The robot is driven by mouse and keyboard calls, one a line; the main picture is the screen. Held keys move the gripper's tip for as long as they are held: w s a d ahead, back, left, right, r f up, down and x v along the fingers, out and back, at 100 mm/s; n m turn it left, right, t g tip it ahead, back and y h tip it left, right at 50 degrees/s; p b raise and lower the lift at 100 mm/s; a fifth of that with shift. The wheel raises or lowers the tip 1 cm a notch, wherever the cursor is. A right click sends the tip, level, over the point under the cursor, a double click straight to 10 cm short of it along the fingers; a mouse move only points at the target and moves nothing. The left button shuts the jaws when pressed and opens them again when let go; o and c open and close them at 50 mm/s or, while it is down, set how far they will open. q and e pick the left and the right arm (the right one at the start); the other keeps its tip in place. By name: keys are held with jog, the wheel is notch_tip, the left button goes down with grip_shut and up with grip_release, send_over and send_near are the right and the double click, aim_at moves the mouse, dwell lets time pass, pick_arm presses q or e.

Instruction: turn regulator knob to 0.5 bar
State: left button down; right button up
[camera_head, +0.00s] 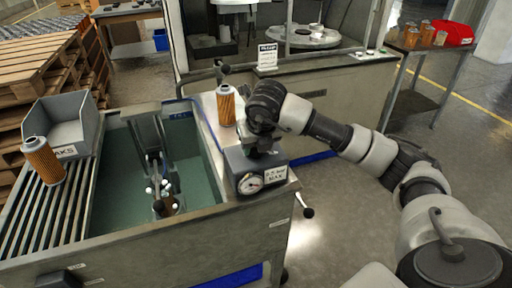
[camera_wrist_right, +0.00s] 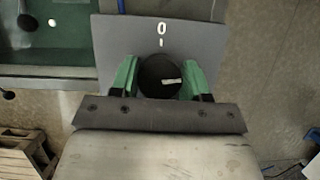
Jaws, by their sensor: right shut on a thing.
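The regulator is a dark grey box (camera_head: 238,163) on the near right corner of the tank bench. Its front carries a round white gauge (camera_head: 251,184), too small to read surely, and a label (camera_head: 276,176) reading "0.5 bar MAX". My right gripper (camera_head: 262,148) points down onto its top. In the right wrist view, the green fingers are shut on a round black knob (camera_wrist_right: 158,73), one on each side. The knob's white mark (camera_wrist_right: 172,81) points right, slightly up; a white "0" (camera_wrist_right: 162,28) with a tick is on the panel above. My left gripper is not in view.
The tank (camera_head: 110,215) holds greenish water and a dark fixture. An orange filter cartridge (camera_head: 226,105) stands on the bench behind the regulator. Another cartridge (camera_head: 42,160) stands on the left slatted rack beside a grey bin (camera_head: 60,123). A black-ended lever (camera_head: 308,212) sticks out at right.

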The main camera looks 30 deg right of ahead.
jog(key=shift+r+m+h, duration=0.1)
jog(key=shift+m+h, duration=0.2)
jog(key=shift+m, duration=0.7)
jog(key=o, duration=0.9)
jog(key=shift+r, duration=0.1)
jog(key=v, duration=1)
jog(key=shift+a+r, duration=0.15)
jog(key=shift+r, duration=0.1)
